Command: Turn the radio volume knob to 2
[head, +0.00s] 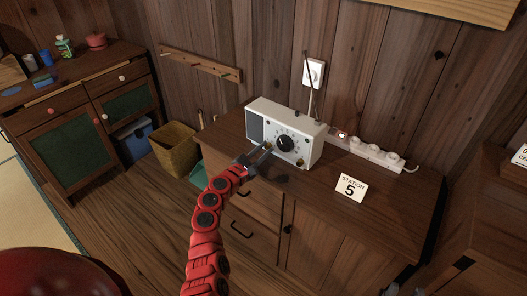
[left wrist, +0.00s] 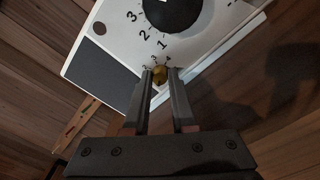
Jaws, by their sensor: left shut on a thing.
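The white radio (head: 291,116) stands on a wooden cabinet, with a large black dial (head: 285,144) on its front. A small brass knob (left wrist: 160,74) sits at the radio's lower left front, with tiny numerals around it. My left gripper (head: 266,149) reaches the radio from the front and is shut on this knob, one finger on each side, as the left wrist view (left wrist: 160,78) shows. I cannot make out where the knob points. A second brass knob (head: 300,162) is at the lower right. What seems to be my right gripper (head: 391,290) barely shows at the bottom edge.
A "STATION 5" card (head: 350,188) stands on the cabinet top (head: 315,190) in front of the radio. A white power strip (head: 366,151) lies along the back. The radio's antenna (head: 308,85) rises near the wall outlet (head: 314,72). The cabinet top around the card is clear.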

